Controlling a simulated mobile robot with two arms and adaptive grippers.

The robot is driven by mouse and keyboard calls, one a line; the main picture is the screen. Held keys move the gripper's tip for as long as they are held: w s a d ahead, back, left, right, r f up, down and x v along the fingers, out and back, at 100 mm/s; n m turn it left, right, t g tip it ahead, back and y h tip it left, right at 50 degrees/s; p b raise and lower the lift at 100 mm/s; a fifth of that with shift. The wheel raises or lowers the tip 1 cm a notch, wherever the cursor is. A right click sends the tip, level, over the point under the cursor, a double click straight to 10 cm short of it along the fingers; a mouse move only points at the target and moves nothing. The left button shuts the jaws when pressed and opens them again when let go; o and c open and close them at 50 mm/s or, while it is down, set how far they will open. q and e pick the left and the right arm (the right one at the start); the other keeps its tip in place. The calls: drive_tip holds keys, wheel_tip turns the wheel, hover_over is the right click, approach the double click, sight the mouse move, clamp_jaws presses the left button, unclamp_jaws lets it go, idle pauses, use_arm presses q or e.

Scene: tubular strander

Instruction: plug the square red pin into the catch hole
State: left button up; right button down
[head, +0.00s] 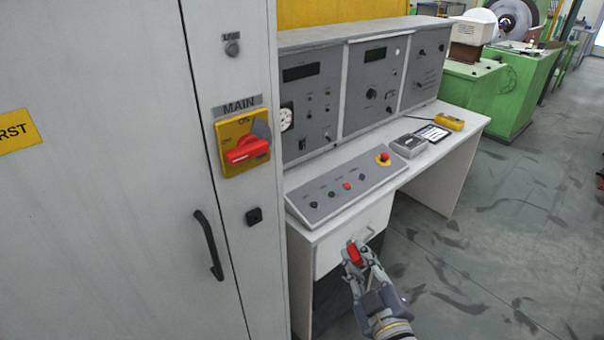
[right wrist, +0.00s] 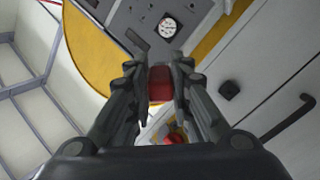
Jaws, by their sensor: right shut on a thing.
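My right gripper (head: 356,256) is shut on the red pin (head: 354,253), in front of the desk's white drawer in the head view. In the right wrist view the pin (right wrist: 160,83) sits between the two fingers. Its far end is hard to make out there. A small black square fitting (head: 254,216) on the grey cabinet, below the main switch, looks like the catch hole. It also shows in the right wrist view (right wrist: 229,89), right of the fingers. The pin is apart from it, to its lower right in the head view. My left gripper is not in view.
The cabinet (head: 110,150) has a black handle (head: 209,245) left of the fitting and a red rotary switch (head: 245,150) above it. The desk has a sloped button panel (head: 340,190) beside the cabinet. Open floor (head: 480,270) lies to the right.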

drive_tip(key=w+a+r+m+g+y+p, duration=0.1)
drive_tip(key=w+a+r+y, duration=0.2)
drive_tip(key=r, duration=0.5)
drive_tip(key=w+a+r+m+g+y+p, duration=0.1)
drive_tip(key=w+a+r+g+y+p, duration=0.1)
drive_tip(key=a+r+y, duration=0.3)
drive_tip(key=a+r, duration=0.3)
drive_tip(key=shift+w+a+r+g, duration=0.15)
drive_tip(key=shift+w+a+g, duration=0.15)
drive_tip(key=shift+w, duration=0.1)
drive_tip(key=shift+w+a, duration=0.1)
drive_tip(key=shift+p+x, duration=0.45)
drive_tip(key=shift+x, duration=2.45)
drive_tip(key=shift+p, duration=0.55)
drive_tip(key=shift+x, duration=1.05)
